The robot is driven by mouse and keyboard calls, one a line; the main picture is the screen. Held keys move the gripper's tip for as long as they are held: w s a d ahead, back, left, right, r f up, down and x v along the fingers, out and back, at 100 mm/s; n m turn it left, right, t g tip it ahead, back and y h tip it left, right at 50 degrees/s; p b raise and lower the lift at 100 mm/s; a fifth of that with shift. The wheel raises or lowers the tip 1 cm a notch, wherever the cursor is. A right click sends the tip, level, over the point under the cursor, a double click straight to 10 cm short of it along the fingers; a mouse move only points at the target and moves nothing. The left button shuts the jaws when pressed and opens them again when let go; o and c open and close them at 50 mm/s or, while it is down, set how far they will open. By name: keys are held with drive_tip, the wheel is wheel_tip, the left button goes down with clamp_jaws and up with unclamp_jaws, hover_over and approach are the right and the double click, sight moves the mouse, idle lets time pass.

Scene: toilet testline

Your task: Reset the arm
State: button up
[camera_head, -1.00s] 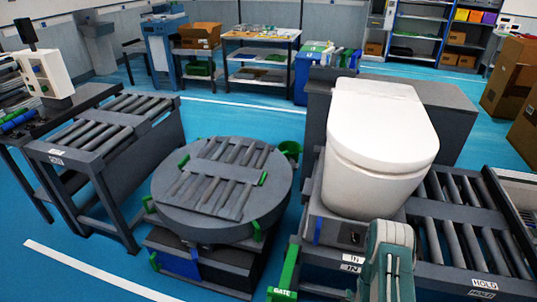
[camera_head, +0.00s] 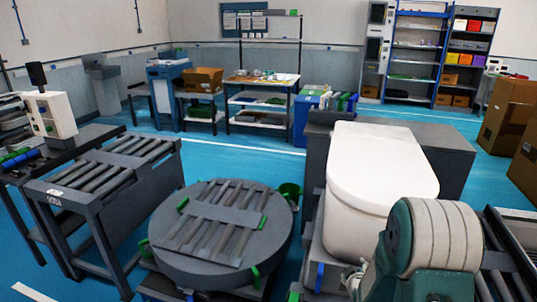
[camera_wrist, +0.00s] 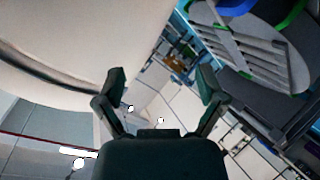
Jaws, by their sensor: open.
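My gripper (camera_wrist: 160,92) is open and empty in the wrist view, with its two dark fingers spread apart. The white toilet (camera_head: 378,170) stands on the conveyor line at the right of the head view, with its lid down. Its pale curved side (camera_wrist: 70,45) fills the upper left of the wrist view, close to the gripper. In the head view my arm's green and grey joint covers the lower right and hides part of the toilet's lower side. My gripper is not visible in the head view.
A round turntable with rollers (camera_head: 215,235) is left of the toilet. A roller conveyor (camera_head: 105,185) stands further left, near a white control box (camera_head: 48,113). Shelves (camera_head: 418,55) and cardboard boxes (camera_head: 508,115) are at the back right. Blue floor (camera_head: 225,160) is open behind the turntable.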

drive_tip(key=s+a+r+m+g, duration=0.1)
drive_tip(key=s+a+r, duration=0.15)
drive_tip(key=r, duration=0.35)
drive_tip(key=s+a+r+m+g+y, duration=0.1)
drive_tip(key=s+a+r+m, duration=0.1)
drive_tip(key=s+r, duration=0.3)
drive_tip(key=s+a+r+m+g, duration=0.1)
drive_tip(key=s+a+r, duration=0.15)
drive_tip(key=r, duration=0.45)
drive_tip(key=s+a+r+m+g, duration=0.1)
drive_tip(key=s+r+g, duration=0.1)
drive_tip(key=s, duration=0.8)
drive_tip(key=s+a+r+m+g+y, duration=0.1)
drive_tip(key=s+r, duration=0.3)
drive_tip(key=s, duration=0.7)
drive_tip(key=shift+a+r+m+g, duration=0.35)
drive_tip(key=shift+a+m+g, duration=0.2)
drive_tip(key=shift+m, duration=0.25)
